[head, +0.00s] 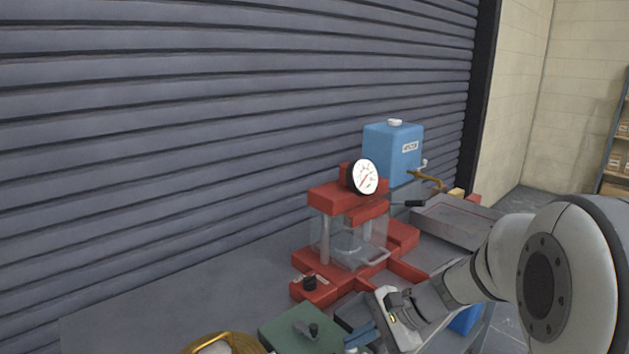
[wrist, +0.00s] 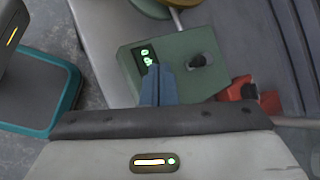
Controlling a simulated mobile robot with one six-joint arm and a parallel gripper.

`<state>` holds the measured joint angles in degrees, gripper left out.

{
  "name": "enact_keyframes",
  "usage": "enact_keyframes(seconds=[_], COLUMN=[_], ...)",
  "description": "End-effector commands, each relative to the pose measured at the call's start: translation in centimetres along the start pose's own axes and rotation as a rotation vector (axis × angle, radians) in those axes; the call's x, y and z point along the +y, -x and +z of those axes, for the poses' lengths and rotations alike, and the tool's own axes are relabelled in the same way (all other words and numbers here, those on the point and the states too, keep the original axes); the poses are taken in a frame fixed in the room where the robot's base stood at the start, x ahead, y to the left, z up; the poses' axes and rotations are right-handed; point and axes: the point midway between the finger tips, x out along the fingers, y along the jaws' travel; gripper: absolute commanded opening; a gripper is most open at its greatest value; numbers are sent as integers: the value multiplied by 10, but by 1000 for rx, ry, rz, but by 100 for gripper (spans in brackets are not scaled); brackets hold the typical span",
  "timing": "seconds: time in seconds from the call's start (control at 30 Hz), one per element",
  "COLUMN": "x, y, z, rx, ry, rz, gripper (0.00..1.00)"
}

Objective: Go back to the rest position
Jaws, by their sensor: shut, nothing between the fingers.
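My gripper (head: 362,338) is low at the bottom of the head view, at the end of my white arm, which comes in from the right. In the wrist view my gripper (wrist: 157,72) shows as blue fingers held together and empty. The fingertips are over or beside a green box (wrist: 195,85) with a lit green display and a black knob. The green box (head: 285,330) also shows at the bottom of the head view. I cannot tell whether the fingers touch it.
A red press (head: 318,292) with a dial gauge (head: 365,177) and clear guard stands on the grey bench (head: 185,295). Behind are a blue tank (head: 392,148) and a metal tray (head: 455,222). A brass-rimmed round thing (head: 207,341) is at the bottom. The bench's left is clear.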

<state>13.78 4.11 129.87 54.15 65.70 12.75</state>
Motion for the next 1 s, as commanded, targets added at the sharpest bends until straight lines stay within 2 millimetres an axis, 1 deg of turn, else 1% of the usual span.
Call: enact_keyframes(seconds=[0.03,0.13,0.2,0.3,0.4,0.5,0.6,1.0], x=[16,48,69,92,106,114,117,118], y=[3,12,21,37,53,64,70,72], z=[15,30,36,40,40,40,40,40], rx=[51,154,228,328,411,470,502,510], ry=[113,330,483,690,859,977,1044,1062], rz=[76,230,333,467,575,652,694,707], gripper=[0,0,0,0,0,0,0,0])
